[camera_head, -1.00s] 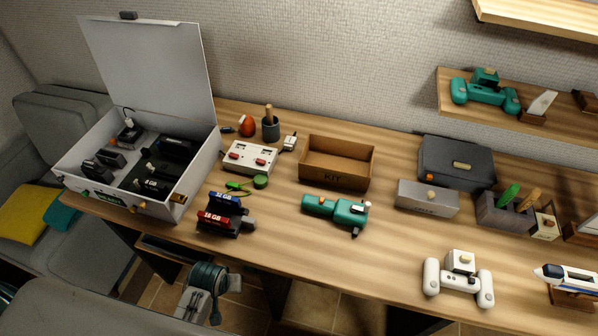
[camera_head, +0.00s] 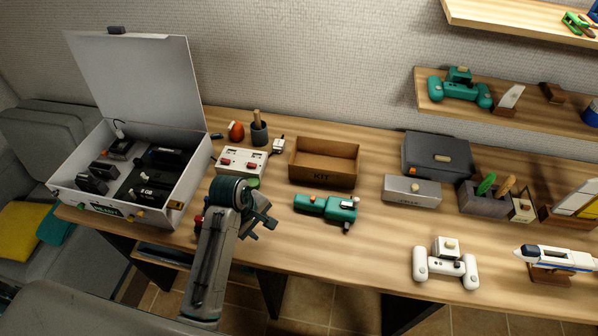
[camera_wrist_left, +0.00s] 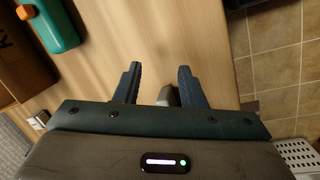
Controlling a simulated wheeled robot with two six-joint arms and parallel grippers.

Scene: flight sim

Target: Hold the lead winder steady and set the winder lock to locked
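I cannot tell for certain which thing is the lead winder. A small round green piece (camera_head: 253,183), which had a green lead beside it earlier, is mostly hidden behind my left wrist. No winder lock can be made out. My left gripper (camera_head: 272,213) hangs over the front part of the table, pointing right. In the left wrist view its two fingers (camera_wrist_left: 158,68) are apart. A small grey block (camera_wrist_left: 168,96) shows low between them, and I cannot tell whether they touch it. My arm covers most of the card holder. My right gripper is out of view.
A teal device (camera_head: 326,208) lies right of my gripper, before the open KIT box (camera_head: 323,162). A white two-socket box (camera_head: 242,160) stands behind my wrist, and an open white case (camera_head: 180,207) at left.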

